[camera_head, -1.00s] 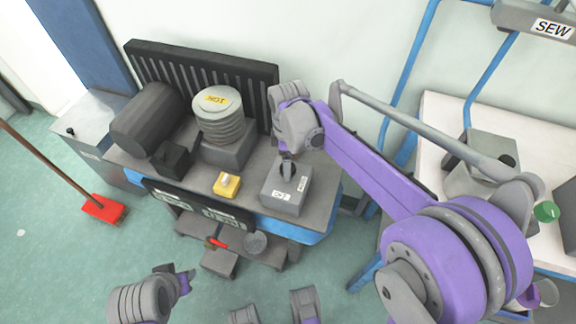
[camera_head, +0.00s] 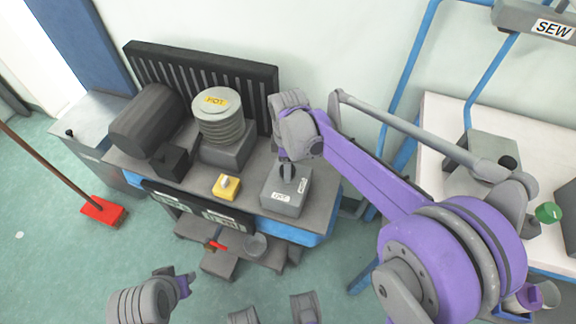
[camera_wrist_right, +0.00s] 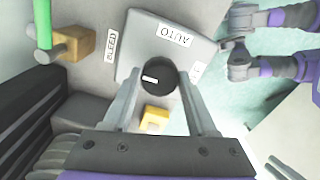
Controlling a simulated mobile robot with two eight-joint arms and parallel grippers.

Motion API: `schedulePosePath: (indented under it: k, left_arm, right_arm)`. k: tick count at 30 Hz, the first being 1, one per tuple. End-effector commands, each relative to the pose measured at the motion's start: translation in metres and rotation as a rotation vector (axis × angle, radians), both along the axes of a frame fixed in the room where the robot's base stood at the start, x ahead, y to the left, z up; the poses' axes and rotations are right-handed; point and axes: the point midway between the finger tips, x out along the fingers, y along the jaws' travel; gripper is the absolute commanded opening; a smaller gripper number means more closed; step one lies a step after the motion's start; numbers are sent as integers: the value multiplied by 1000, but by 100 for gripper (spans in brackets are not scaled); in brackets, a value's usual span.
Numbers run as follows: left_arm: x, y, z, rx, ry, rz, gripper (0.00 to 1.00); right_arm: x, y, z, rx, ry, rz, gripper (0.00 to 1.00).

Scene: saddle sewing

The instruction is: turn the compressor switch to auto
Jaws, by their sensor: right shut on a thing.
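The compressor switch is a grey box (camera_head: 285,196) with white labels at the right end of the compressor bench. The right wrist view shows its round black knob (camera_wrist_right: 157,77), with a white mark on the knob's left part. The AUTO label (camera_wrist_right: 174,35) is on the box above the knob in that view, and another small label is to the right. My right gripper (camera_head: 287,174) is down on the box, its two fingers on either side of the knob and shut on it. My left gripper (camera_head: 186,283) is low in front of the bench, away from the switch; its jaws are unclear.
A yellow block (camera_head: 226,187) is beside the switch box. A finned cylinder with a HOT label (camera_head: 216,115) and a dark motor (camera_head: 147,119) stand behind and left. A BLEED label (camera_wrist_right: 111,45) and a green handle (camera_wrist_right: 43,25) are near the box. A red broom (camera_head: 103,211) is left.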

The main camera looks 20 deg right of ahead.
Motion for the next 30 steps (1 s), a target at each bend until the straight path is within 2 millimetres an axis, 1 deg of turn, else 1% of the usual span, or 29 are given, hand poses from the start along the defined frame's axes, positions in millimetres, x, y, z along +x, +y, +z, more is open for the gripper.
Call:
schedulePosePath:
  k: [7, 13, 17, 30]
  left_arm:
    - [0, 0, 1, 0, -1, 0, 36]
    - [0, 0, 6, 0, -2, 0, 36]
    - [0, 0, 9, 0, -3, 0, 36]
    - [-1, 0, 22, 0, -8, 0, 36]
  right_arm:
    - [0, 0, 0, 0, 0, -29, 2]
    - [0, 0, 1, 0, -1, -125, 2]
    - [0, 0, 1, 0, -1, -226, 2]
    - [0, 0, 1, 0, -1, -640, 2]
